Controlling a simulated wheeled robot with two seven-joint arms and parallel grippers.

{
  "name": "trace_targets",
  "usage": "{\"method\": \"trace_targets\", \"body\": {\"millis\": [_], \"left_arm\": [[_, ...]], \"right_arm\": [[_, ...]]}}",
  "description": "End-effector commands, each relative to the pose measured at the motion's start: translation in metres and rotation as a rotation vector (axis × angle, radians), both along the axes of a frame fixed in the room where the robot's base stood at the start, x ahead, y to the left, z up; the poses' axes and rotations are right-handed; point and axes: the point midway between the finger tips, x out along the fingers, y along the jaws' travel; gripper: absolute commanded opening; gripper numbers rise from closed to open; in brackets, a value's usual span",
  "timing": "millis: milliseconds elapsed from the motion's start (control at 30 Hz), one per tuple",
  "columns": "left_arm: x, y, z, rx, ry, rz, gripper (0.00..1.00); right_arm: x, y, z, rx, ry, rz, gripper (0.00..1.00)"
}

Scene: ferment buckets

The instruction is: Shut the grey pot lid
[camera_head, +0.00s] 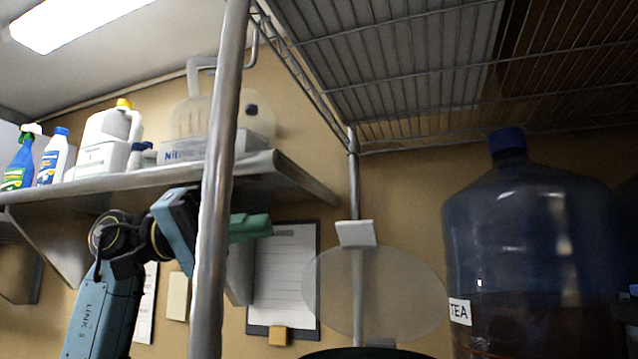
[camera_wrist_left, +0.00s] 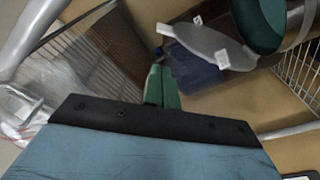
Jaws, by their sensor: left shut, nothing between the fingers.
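The grey pot lid (camera_head: 405,293) is a thin, round, see-through disc. It stands raised in front of the wall, with a white tab (camera_head: 356,233) at its top edge. The pot's dark rim (camera_head: 365,353) just shows at the bottom of the head view. In the left wrist view the lid (camera_wrist_left: 213,45) stands open beside the pot's dark green mouth (camera_wrist_left: 262,22). My left gripper (camera_head: 262,226) has green fingers, shut and empty, left of the lid and apart from it. The fingers also show in the left wrist view (camera_wrist_left: 161,84). My right gripper is not in view.
A metal post (camera_head: 215,200) stands in front of my left arm. A wire shelf (camera_head: 420,70) hangs overhead. A large blue jug labelled TEA (camera_head: 530,240) stands right of the lid. A wall shelf (camera_head: 130,182) holds bottles and a box. A clipboard (camera_head: 283,280) hangs behind.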

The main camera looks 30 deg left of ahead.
Motion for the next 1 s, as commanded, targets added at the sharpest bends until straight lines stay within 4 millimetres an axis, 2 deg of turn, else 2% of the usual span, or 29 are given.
{"method": "trace_targets", "body": {"millis": [33, 100, 300, 567, 1000], "left_arm": [[0.007, -0.001, 0.021, 0.033, 0.014, -0.048, 0.0], [0.014, -0.002, 0.027, 0.088, 0.023, -0.107, 0.0], [0.024, -0.006, 0.031, 0.203, 0.031, -0.246, 0.0], [0.026, -0.013, 0.025, 0.246, 0.03, -0.297, 0.0], [0.025, -0.085, 0.013, 0.244, 0.028, -0.298, 0.0]], "right_arm": [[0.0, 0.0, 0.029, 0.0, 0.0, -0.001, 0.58], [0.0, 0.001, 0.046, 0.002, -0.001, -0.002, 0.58], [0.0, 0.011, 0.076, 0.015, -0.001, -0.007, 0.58], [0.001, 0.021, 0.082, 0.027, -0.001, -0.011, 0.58], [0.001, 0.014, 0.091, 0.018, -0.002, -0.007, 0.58]]}}
